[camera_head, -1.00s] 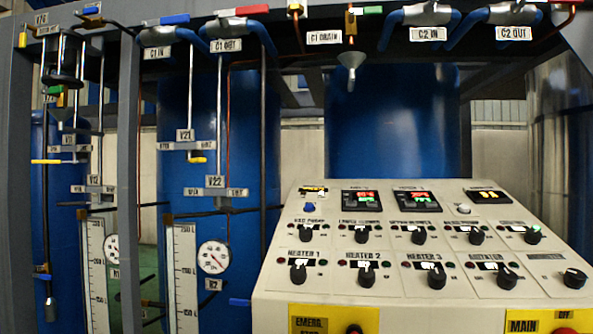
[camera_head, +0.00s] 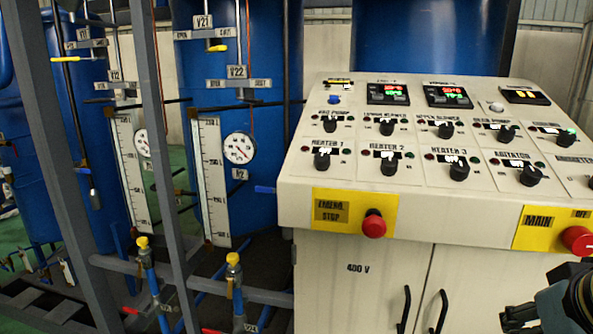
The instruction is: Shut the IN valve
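No valve labelled IN shows in the head view now. Two valves with yellow tops show at the lower left, one at the left pipe (camera_head: 143,243) and one at the right pipe (camera_head: 233,259); small tags near them are too small to read. A yellow handle (camera_head: 217,48) sits under the V21 label, and a dark valve (camera_head: 247,94) is under the V22 label. Part of my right arm with its gripper (camera_head: 520,318) shows at the bottom right corner, partly cut off; its finger opening cannot be made out. My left gripper is not in view.
A white control cabinet (camera_head: 345,260) with knobs, displays and a red emergency stop (camera_head: 373,224) fills the right. Grey frame posts (camera_head: 160,150) stand in front of blue tanks (camera_head: 270,50) at the left.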

